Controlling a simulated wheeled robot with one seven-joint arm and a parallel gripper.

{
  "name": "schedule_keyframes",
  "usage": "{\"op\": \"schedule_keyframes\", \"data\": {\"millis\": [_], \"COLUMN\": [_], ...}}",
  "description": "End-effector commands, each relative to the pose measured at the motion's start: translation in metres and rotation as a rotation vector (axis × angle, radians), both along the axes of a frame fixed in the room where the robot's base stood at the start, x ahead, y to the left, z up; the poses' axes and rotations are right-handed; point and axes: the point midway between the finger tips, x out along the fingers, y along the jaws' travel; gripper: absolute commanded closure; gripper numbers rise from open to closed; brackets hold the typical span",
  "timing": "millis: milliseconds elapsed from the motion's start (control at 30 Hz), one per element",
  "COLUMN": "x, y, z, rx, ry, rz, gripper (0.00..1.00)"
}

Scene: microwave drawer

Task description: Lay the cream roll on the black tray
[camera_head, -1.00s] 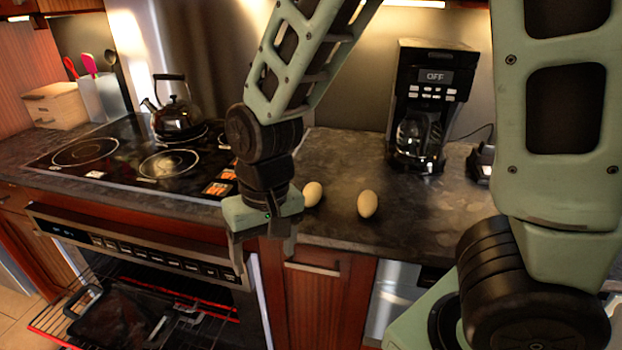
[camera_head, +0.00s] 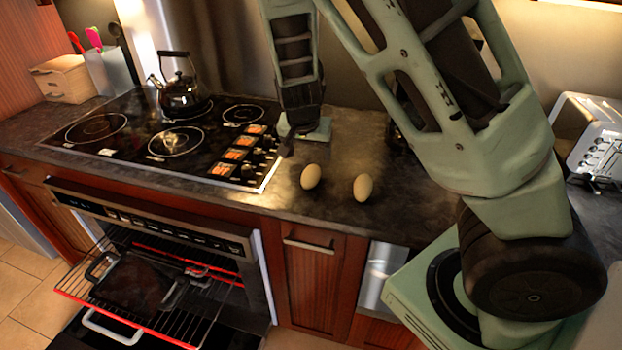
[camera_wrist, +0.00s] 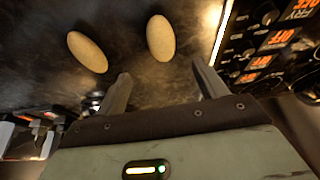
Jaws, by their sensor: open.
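Two cream-coloured, egg-shaped rolls lie apart on the dark counter: the left cream roll (camera_head: 311,177) and the right cream roll (camera_head: 363,187). A black tray (camera_head: 132,284) with metal handles sits on the pulled-out rack of the open oven, at lower left. My gripper (camera_head: 300,137) is over the counter behind the left roll, beside the stove. In the wrist view my gripper (camera_wrist: 162,82) has its fingers spread with nothing between them. The left roll (camera_wrist: 160,38) shows beyond the gap between the fingers, and the right roll (camera_wrist: 87,52) lies to its left.
The oven rack (camera_head: 205,315) with a red front edge juts out below the counter. The stove (camera_head: 150,135) carries a kettle (camera_head: 183,97) at the back. A silver toaster (camera_head: 598,140) stands at the right. The counter around the rolls is clear.

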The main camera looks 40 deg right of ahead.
Motion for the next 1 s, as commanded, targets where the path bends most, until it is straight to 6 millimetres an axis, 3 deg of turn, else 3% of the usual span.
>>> {"op": "schedule_keyframes", "data": {"millis": [233, 467, 800, 1000], "x": [0.010, 0.014, 0.024, 0.027], "y": [-0.013, -0.016, -0.024, -0.024], "z": [-0.039, -0.052, -0.094, -0.100], "rx": [0.000, 0.001, 0.001, 0.001], "ry": [0.003, 0.002, 0.004, 0.000], "rz": [-0.003, 0.001, -0.002, 0.000], "gripper": [0.29, 0.29, 0.29, 0.29]}}
